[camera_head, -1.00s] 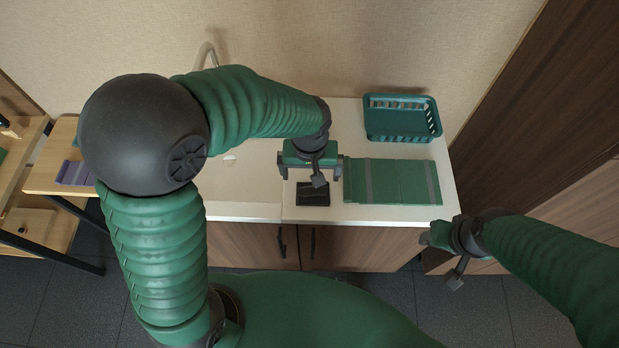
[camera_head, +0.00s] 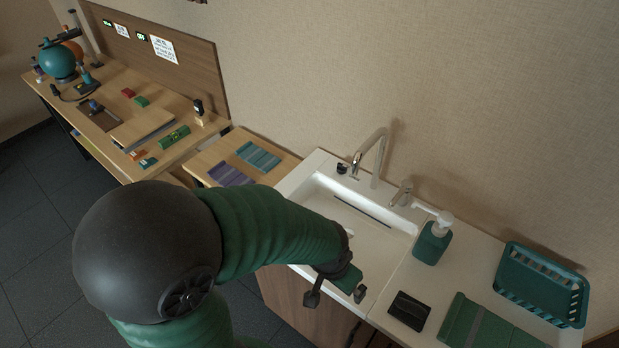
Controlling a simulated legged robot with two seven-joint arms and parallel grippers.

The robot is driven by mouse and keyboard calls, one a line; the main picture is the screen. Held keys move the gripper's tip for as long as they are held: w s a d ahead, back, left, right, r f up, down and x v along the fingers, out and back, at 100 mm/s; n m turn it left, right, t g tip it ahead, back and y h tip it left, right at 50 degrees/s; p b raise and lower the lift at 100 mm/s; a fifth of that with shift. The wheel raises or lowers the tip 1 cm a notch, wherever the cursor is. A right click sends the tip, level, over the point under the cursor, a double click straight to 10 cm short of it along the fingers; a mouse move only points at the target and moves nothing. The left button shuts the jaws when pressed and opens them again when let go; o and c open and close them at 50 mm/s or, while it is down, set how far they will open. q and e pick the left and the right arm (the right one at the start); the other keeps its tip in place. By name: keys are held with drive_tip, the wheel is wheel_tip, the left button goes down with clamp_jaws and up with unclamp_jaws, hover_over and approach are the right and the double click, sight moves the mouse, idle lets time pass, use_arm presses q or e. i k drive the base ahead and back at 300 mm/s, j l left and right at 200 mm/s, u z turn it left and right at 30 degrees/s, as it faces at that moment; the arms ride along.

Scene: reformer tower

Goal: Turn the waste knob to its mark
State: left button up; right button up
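A small dark knob (camera_head: 342,168) sits on the back left rim of the white sink (camera_head: 318,190), left of the tap (camera_head: 375,155). It looks like the waste knob, but it is too small for me to make out its mark or its angle. My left gripper (camera_head: 336,294) is over the sink's front right edge, well apart from the knob. Its two dark fingers are spread with nothing between them. My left arm hides the sink's front left part. My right gripper is out of view.
A green soap bottle (camera_head: 433,240) stands right of the sink, with a black pad (camera_head: 409,310), green folded cloths (camera_head: 478,328) and a green basket (camera_head: 542,284) farther right. A lower wooden table with cloths (camera_head: 232,176) adjoins the left. The basin is open above.

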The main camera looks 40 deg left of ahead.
sight(342, 169)
drive_tip(key=u, duration=1.05)
drive_tip(key=i+j+u, duration=0.1)
drive_tip(key=u, duration=0.3)
drive_tip(key=i+j+u, duration=0.15)
drive_tip(key=u, duration=0.2)
drive_tip(key=i+u, duration=0.15)
drive_tip(key=u, duration=0.25)
